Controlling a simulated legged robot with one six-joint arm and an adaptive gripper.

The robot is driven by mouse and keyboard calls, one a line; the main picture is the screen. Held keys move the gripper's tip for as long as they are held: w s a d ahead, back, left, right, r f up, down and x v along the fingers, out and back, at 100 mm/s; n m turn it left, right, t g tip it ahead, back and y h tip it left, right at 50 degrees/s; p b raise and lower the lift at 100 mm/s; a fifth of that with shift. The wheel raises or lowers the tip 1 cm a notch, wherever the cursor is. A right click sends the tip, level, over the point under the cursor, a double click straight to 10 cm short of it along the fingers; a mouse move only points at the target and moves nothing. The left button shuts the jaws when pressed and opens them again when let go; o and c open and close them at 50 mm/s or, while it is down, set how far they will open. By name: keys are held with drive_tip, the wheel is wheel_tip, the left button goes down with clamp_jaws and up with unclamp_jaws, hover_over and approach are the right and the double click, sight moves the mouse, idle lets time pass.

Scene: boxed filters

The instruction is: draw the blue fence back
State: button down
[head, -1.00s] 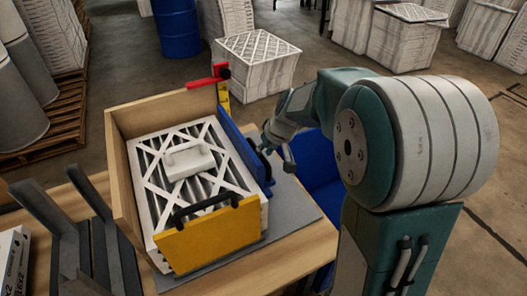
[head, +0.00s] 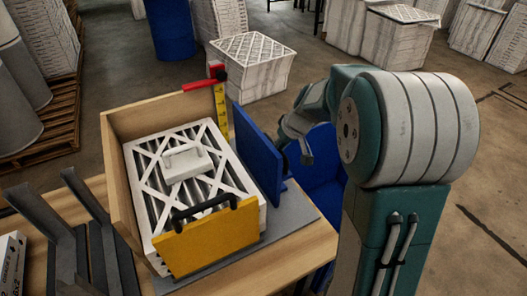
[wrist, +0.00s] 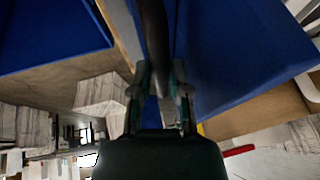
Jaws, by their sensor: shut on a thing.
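The blue fence (head: 258,152) stands upright on the right side of the boxed filter (head: 185,185), with a gap between them. My gripper (head: 294,150) is at the fence's right face, its tips partly hidden in the head view. In the wrist view my gripper (wrist: 162,95) is shut on the fence's dark handle (wrist: 154,35), with the blue fence (wrist: 235,55) right behind it. The filter has a white slatted face with a white handled block (head: 188,162) on top.
A yellow plate (head: 212,236) with a black handle stands at the filter's front. Wooden walls (head: 118,195) enclose the left and back. A red-handled yellow post (head: 220,98) stands at the back corner. A blue bin (head: 322,170) sits right of the table.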

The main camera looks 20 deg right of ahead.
drive_tip(key=shift+w+d+r, duration=0.1)
drive_tip(key=shift+w+d, duration=0.1)
drive_tip(key=shift+d, duration=0.55)
drive_tip(key=c, duration=0.9)
unclamp_jaws()
drive_tip(key=shift+d, duration=0.3)
drive_tip(key=shift+a, duration=0.2)
drive_tip(key=v, duration=1.1)
drive_tip(key=shift+s+d+r, duration=0.1)
drive_tip(key=shift+s+r, duration=0.1)
drive_tip(key=shift+r, duration=0.1)
